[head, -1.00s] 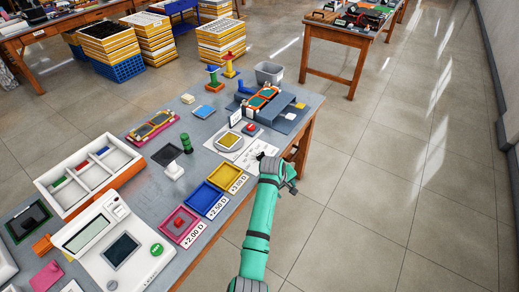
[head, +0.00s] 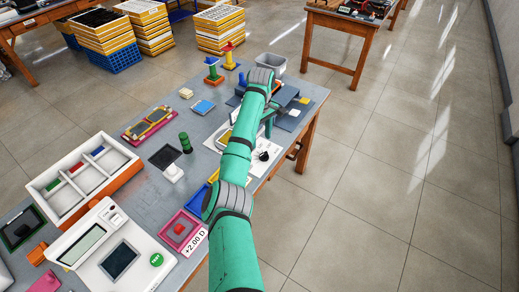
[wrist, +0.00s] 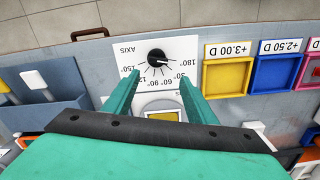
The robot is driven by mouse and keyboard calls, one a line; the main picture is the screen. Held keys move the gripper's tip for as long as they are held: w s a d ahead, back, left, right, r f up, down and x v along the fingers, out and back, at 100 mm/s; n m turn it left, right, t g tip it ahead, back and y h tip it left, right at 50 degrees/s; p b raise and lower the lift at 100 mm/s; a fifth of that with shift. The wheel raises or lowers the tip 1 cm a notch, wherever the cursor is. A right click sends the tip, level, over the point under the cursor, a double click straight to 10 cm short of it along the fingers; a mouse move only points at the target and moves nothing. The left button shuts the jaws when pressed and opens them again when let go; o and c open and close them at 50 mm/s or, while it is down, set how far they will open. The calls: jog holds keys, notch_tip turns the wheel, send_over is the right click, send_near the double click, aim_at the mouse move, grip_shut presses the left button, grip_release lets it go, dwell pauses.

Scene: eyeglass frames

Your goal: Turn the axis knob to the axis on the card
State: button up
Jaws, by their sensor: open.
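The black axis knob (wrist: 156,57) sits on a white AXIS plate (wrist: 115,68) with printed degree marks, upside down in the wrist view. A pale mark on the knob appears to point right, toward the 180° label. The knob also shows in the head view (head: 263,156), right of my arm. My gripper (wrist: 158,71) is open and empty, its two green fingers apart on either side of the knob's near side, without visible contact. In the head view my gripper (head: 268,126) hangs over the sheet's far part. A white card (head: 230,124) is mostly hidden behind my arm; its text is unreadable.
Yellow (wrist: 228,77), blue (wrist: 278,71) and pink trays with dioptre labels lie beside the plate. A blue-grey stand (wrist: 40,88) is on the other side. A yellow-centred holder (wrist: 162,114) lies between my fingers' bases. The table edge is close beyond the knob.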

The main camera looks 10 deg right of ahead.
aim_at(264, 154)
jog(key=f, duration=0.4)
jog(key=d+f, duration=0.1)
jog(key=f, duration=0.1)
jog(key=shift+s+d+f, duration=0.1)
jog(key=shift+s+f, duration=0.3)
jog(key=shift+w+a+f, duration=0.15)
jog(key=shift+a+f, duration=0.1)
jog(key=shift+f, duration=0.25)
jog(key=shift+w+d, duration=0.1)
jog(key=c, duration=1)
